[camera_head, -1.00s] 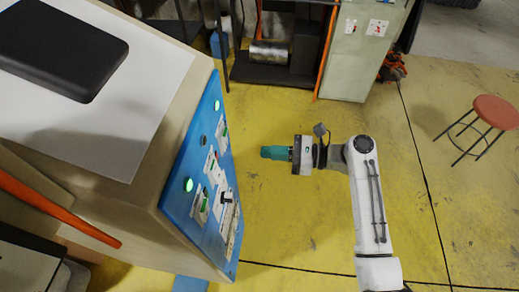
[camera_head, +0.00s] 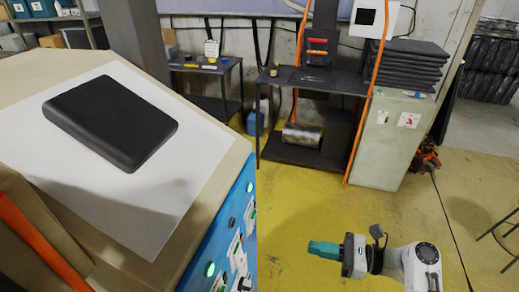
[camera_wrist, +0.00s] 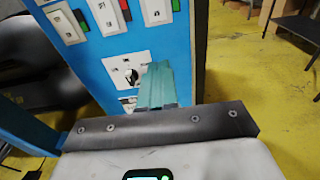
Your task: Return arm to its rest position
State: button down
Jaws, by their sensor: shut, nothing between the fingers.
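My gripper (camera_head: 324,249) shows at the bottom right of the head view, its teal fingers pointing left toward the blue control panel (camera_head: 222,238). The fingers are shut with nothing between them. A strip of yellow floor shows between fingertips and panel. In the wrist view my gripper (camera_wrist: 156,85) also shows shut, its fingers pointing at the panel (camera_wrist: 113,46), over a white plate with a black rotary knob (camera_wrist: 131,76). My white arm runs off the bottom edge of the head view.
A black pad (camera_head: 110,120) lies on a white sheet atop the beige machine. A dark workbench (camera_head: 315,85) and a grey-green cabinet (camera_head: 390,145) stand at the back. A stool (camera_head: 508,232) is partly visible at right. Yellow floor (camera_head: 310,195) is open behind my gripper.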

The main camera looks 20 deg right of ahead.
jog(key=s+a+f+n+g+h, duration=0.5)
jog(key=s+f+n+g+h, duration=0.2)
jog(key=s+f+n, duration=0.5)
jog(key=s+d+r+n+g+h, duration=0.1)
jog(key=s+d+n+h, duration=0.2)
jog(key=s+n, duration=0.3)
jog(key=s+d+r+n+g+h, duration=0.1)
jog(key=s+d+r+n+h, duration=0.1)
jog(key=s+n, duration=0.4)
jog(key=shift+d+n+h, duration=0.3)
jog(key=shift+d+h, duration=0.15)
jog(key=shift+h, duration=0.65)
jog(key=shift+r, duration=0.1)
